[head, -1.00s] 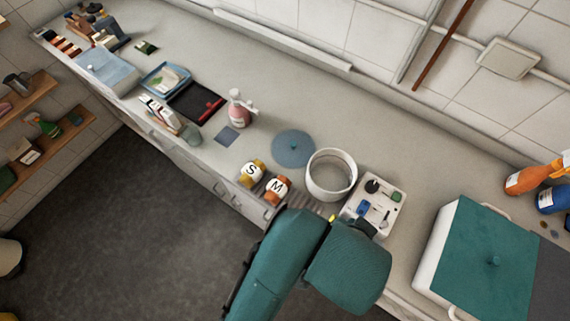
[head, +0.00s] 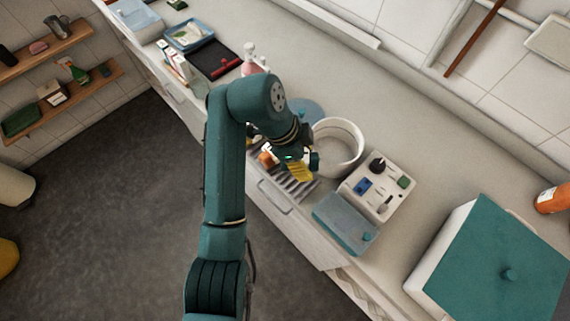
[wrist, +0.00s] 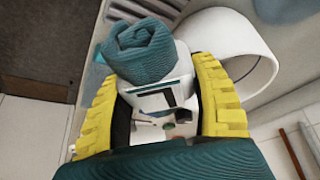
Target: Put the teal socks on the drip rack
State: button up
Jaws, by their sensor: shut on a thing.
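The teal socks (wrist: 145,50), a rolled bundle, sit between the yellow fingers of my gripper (wrist: 155,75) in the wrist view. My gripper (head: 298,171) is shut on them and hangs low over the slatted drip rack (head: 281,191) in the head view. The rack's slats also show in the wrist view, just beyond the socks (wrist: 125,14). In the head view my gripper hides most of the socks. I cannot tell whether they touch the rack.
A white round tub (head: 340,150) stands close to the right of my gripper. A white caddy (head: 399,188) with small items, a blue lidded box (head: 346,222) and a large teal-lidded box (head: 500,255) lie farther right. An orange thing (head: 265,158) shows beside my gripper.

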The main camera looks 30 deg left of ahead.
notch_tip(320, 180, down, 4)
jog(key=shift+f+b, duration=0.1)
jog(key=shift+b, duration=0.55)
jog(key=shift+d+f+p, duration=0.1)
jog(key=shift+f+p, duration=0.25)
jog(key=shift+f, duration=1.65)
jog(key=shift+f, duration=0.1)
jog(key=o, duration=1.2)
jog(key=shift+c, duration=0.2)
jog(key=p+v, duration=0.4)
jog(key=v, duration=0.7)
jog(key=shift+d, duration=0.15)
jog(key=shift+s+a+r+p, duration=0.1)
jog(key=shift+r+p, duration=0.1)
jog(key=shift+r, duration=0.1)
jog(key=shift+s+a+r+p, duration=0.1)
jog(key=shift+a+r+p, duration=0.05)
jog(key=shift+r, duration=0.15)
